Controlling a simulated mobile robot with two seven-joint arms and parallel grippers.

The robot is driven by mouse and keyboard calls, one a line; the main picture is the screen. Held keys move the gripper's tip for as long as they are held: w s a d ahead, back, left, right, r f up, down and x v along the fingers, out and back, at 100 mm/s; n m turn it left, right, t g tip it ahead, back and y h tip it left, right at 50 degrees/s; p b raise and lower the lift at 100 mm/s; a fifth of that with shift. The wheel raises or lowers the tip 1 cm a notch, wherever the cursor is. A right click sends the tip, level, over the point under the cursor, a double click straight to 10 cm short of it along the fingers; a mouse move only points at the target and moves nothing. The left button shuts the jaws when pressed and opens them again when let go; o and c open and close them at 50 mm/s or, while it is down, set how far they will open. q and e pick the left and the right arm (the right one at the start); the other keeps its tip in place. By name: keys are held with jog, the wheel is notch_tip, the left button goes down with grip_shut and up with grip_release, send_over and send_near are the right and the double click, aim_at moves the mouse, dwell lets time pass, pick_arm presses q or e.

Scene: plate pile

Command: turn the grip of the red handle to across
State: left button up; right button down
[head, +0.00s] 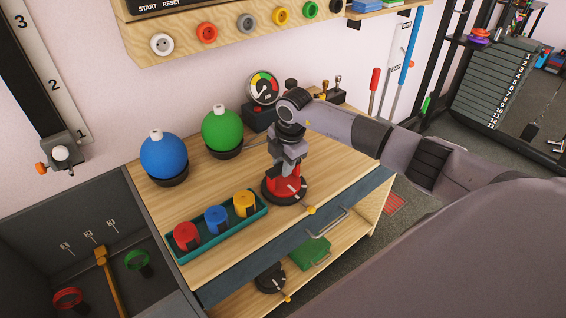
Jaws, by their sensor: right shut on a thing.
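The red handle (273,187) stands on a round black base on the wooden bench top, right of the teal tray. My right gripper (284,170) points down over it from above and is shut on its upper part. The gripper hides the top of the handle, so I cannot tell exactly which way its grip points. My left gripper is not in view.
The teal tray (218,238) holds red, blue and yellow cylinders. Blue (164,158) and green (222,129) balls stand behind it, with a dial gauge (263,88) farther back. A drawer handle (327,221) sticks out in front.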

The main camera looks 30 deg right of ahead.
jog(key=shift+n, duration=0.3)
jog(key=n, duration=0.3)
jog(key=shift+s+d+n+y, duration=0.1)
jog(key=shift+n+y, duration=0.3)
jog(key=n, duration=0.3)
jog(key=shift+d+n+g+y, duration=0.1)
jog(key=shift+n+g+y, duration=0.2)
jog(key=n+g+b, duration=0.1)
jog(key=n, duration=0.4)
jog(key=shift+d+b, duration=0.15)
jog(key=shift+b, duration=0.15)
jog(key=n+b, duration=0.1)
jog(key=n, duration=0.3)
jog(key=shift+d+n+g+y, duration=0.1)
jog(key=shift+n+g+y, duration=0.2)
jog(key=shift+g, duration=0.1)
jog(key=c, duration=0.8)
grip_release()
jog(key=shift+c, duration=0.2)
jog(key=shift+r, duration=0.1)
